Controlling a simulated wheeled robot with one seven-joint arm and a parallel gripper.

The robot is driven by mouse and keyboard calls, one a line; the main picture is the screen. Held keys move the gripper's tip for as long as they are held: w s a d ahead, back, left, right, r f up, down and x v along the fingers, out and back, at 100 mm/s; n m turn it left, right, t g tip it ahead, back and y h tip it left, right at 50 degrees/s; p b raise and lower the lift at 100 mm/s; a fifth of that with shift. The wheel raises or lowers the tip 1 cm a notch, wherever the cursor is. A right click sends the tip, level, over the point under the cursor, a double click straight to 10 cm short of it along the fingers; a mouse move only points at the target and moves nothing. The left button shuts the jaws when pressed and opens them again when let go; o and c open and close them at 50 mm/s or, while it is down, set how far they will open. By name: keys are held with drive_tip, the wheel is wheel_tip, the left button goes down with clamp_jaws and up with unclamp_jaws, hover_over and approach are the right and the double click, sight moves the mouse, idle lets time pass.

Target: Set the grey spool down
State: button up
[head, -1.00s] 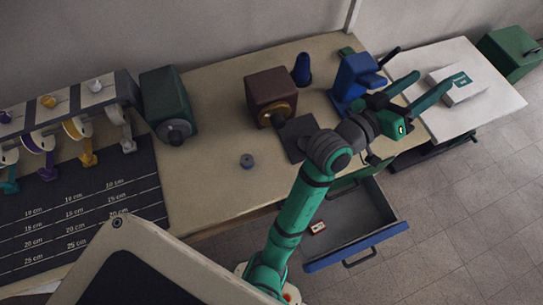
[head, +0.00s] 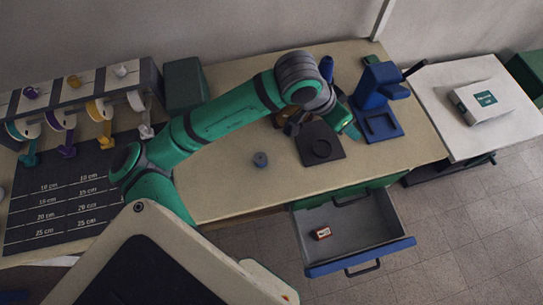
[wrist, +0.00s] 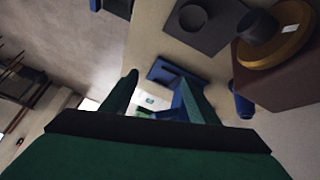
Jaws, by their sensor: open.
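The rightmost spool (head: 136,101) on the rack has a grey ribbon tail hanging down (head: 146,130); it is the clearest grey spool I see. My gripper (head: 345,122) is above the table near the dark plate and blue stand, mostly hidden by my arm in the head view. In the wrist view my gripper (wrist: 160,92) has its fingers apart with nothing held between them.
A dark plate with a round recess (head: 320,145) lies beside a blue stand (head: 380,98). A brown box (wrist: 290,75) with a gold disc is mostly hidden by my arm in the head view. An open drawer (head: 350,235) juts out in front. The table's front middle is clear.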

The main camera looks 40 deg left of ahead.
drive_tip(key=s+a+f+g+y, duration=0.2)
drive_tip(key=s+a+f, duration=0.1)
drive_tip(key=s+a, duration=0.4)
drive_tip(key=n+g+y, duration=0.2)
drive_tip(key=g, duration=0.1)
hover_over(261, 158)
drive_tip(key=f, duration=0.6)
drive_tip(key=shift+w+f, duration=0.25)
drive_tip(key=shift+f, duration=0.05)
drive_tip(key=shift+s+f, duration=0.15)
drive_tip(key=shift+f, duration=1.2)
drive_tip(key=shift+s+f, duration=0.1)
drive_tip(key=shift+f, duration=1.2)
drive_tip(key=c, duration=1.2)
drive_tip(key=shift+r, duration=0.15)
